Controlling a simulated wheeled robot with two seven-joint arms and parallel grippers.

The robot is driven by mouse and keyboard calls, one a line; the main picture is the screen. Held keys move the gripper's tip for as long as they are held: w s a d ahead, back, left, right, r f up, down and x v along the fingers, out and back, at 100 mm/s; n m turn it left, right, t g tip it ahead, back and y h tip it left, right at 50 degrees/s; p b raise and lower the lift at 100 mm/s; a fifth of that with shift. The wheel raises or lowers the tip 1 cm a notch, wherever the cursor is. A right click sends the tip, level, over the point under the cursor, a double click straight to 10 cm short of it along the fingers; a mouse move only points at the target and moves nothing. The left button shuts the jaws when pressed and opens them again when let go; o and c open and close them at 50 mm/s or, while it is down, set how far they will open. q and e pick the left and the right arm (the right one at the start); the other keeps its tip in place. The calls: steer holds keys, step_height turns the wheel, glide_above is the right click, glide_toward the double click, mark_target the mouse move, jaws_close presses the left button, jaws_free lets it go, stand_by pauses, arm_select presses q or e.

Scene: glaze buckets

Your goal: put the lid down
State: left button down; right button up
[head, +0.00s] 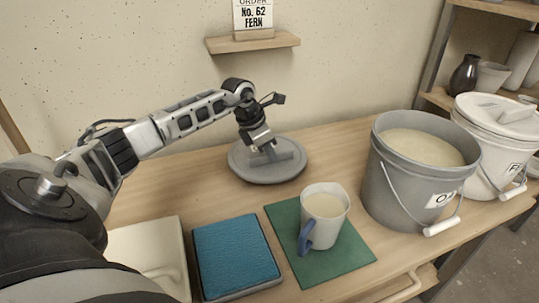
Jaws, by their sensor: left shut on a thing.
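A round grey lid (267,168) with a raised bar handle is at the back of the wooden table, left of the grey bucket. My left gripper (262,147) reaches down from above and is shut on the lid's handle. The lid looks level and at or very near the table top; I cannot tell if it touches. The grey bucket (385,190) stands open, filled with pale glaze, with its wire handle hanging at the front. My right gripper is not in view.
A white mug (325,205) with a blue handle stands on a green mat (345,262). A blue pad (235,252) and a cream tray (150,245) lie at the front left. A white lidded bucket (490,150) stands at right. A wall shelf (285,40) holds an order card.

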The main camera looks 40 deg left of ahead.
arm_select(q)
steer(key=shift+f, duration=0.45)
steer(key=c, duration=1.5)
jaws_free()
